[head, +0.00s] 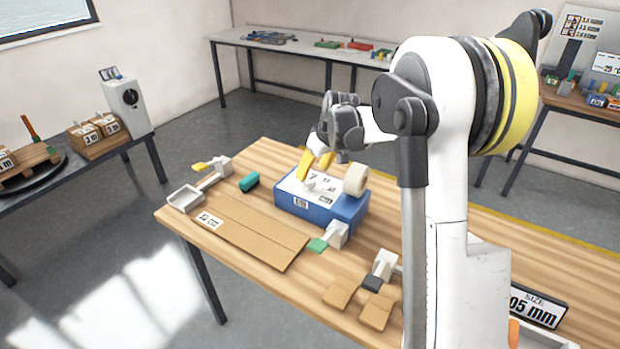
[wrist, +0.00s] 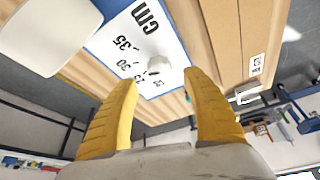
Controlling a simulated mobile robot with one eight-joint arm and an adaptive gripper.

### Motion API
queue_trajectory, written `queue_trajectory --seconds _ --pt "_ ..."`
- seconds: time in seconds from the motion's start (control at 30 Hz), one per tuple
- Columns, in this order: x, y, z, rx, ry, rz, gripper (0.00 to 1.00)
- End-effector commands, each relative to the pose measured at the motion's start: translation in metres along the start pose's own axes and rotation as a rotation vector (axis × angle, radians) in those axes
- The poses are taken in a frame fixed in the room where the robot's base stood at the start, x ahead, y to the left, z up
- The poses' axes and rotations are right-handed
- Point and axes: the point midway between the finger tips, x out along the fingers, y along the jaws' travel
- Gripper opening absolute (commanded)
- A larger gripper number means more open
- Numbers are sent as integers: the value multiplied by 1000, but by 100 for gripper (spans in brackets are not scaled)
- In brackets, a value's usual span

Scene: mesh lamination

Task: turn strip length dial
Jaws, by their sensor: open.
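The strip length dial (head: 311,184) is a small white knob on the white top face of a blue box (head: 340,209). In the wrist view the dial (wrist: 158,66) sits beside printed numbers, 25, 30 and 35, with "cm" near them. My gripper (head: 316,163) is above the back of the box, its yellow fingers open and empty. In the wrist view the fingertips (wrist: 162,76) lie on either side of the dial in the picture. I cannot tell whether they touch it. The dial's pointer direction is unclear.
A cream roll (head: 357,180) stands at the box's right end. Cardboard strips (head: 250,232) lie in front, with a green-tipped lever (head: 319,245) close by. A green block (head: 249,182) and a yellow-tipped lever (head: 199,166) are to the left on the wooden table (head: 262,152).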

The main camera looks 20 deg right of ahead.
Motion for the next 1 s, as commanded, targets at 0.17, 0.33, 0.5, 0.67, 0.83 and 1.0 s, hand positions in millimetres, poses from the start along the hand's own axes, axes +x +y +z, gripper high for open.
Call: queue_trajectory --seconds 0.17,0.33,0.5,0.67,0.83,1.0 --pt "-40 0 0 -1 0 0 57" --pt "-62 0 0 0 0 0 57" --pt "-70 0 0 -1 0 0 57" --pt "-70 0 0 -1 0 0 57" --pt "-69 0 0 -1 0 0 57" --pt "-74 -5 1 1 2 2 57"
